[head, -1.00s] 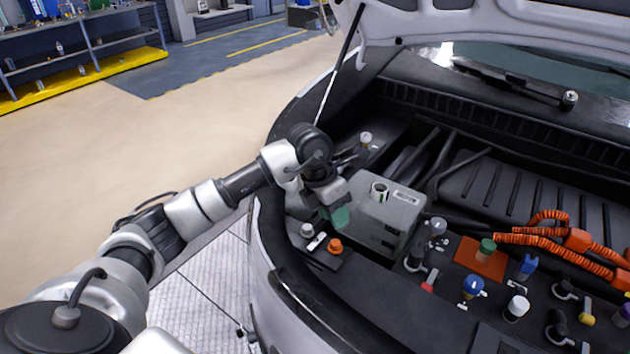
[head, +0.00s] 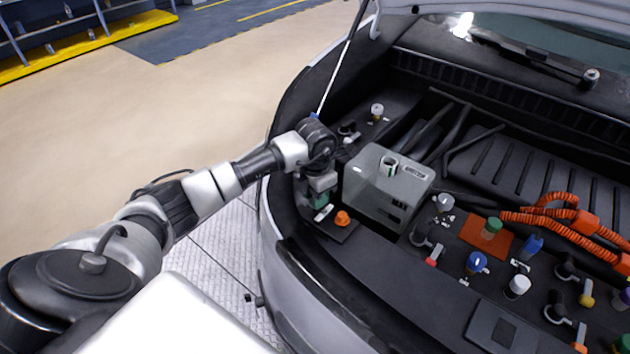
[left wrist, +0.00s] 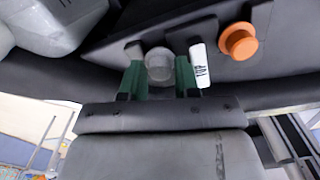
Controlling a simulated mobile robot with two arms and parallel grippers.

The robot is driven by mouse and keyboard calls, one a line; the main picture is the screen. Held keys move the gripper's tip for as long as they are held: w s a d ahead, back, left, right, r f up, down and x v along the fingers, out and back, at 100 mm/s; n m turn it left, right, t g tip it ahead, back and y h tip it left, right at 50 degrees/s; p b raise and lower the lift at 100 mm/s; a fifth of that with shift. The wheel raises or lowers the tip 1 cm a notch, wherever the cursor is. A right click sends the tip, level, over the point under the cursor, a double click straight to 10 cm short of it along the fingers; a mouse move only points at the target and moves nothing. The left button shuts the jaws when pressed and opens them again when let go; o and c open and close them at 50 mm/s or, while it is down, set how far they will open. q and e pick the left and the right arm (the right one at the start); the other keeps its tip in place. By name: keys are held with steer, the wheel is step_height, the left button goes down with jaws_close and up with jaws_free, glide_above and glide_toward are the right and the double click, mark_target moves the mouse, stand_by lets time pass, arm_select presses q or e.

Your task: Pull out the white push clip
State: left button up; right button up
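The white push clip (left wrist: 159,63), a pale round cap, shows in the left wrist view between the two green fingers of my left gripper (left wrist: 158,76). The fingers are apart, one on each side of it, with narrow gaps. In the head view my left gripper (head: 319,202) points down over the black ledge at the car's front left corner, and it hides the clip there. My right gripper is in neither view.
A white tag marked TOP (left wrist: 200,66) lies right beside the right finger, and an orange knob (left wrist: 239,42) stands further right. A grey reservoir (head: 388,190) stands close to the right of the gripper. The raised hood's prop rod (head: 342,62) is behind it.

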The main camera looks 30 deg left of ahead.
arm_select(q)
steer(key=shift+f, duration=0.35)
steer(key=c, duration=0.6)
steer(key=shift+o, duration=1.1)
steer(key=shift+c, duration=0.2)
steer(key=shift+r, duration=0.3)
steer(key=shift+r, duration=0.15)
steer(key=shift+r+p, duration=1.55)
steer(key=shift+r, duration=0.4)
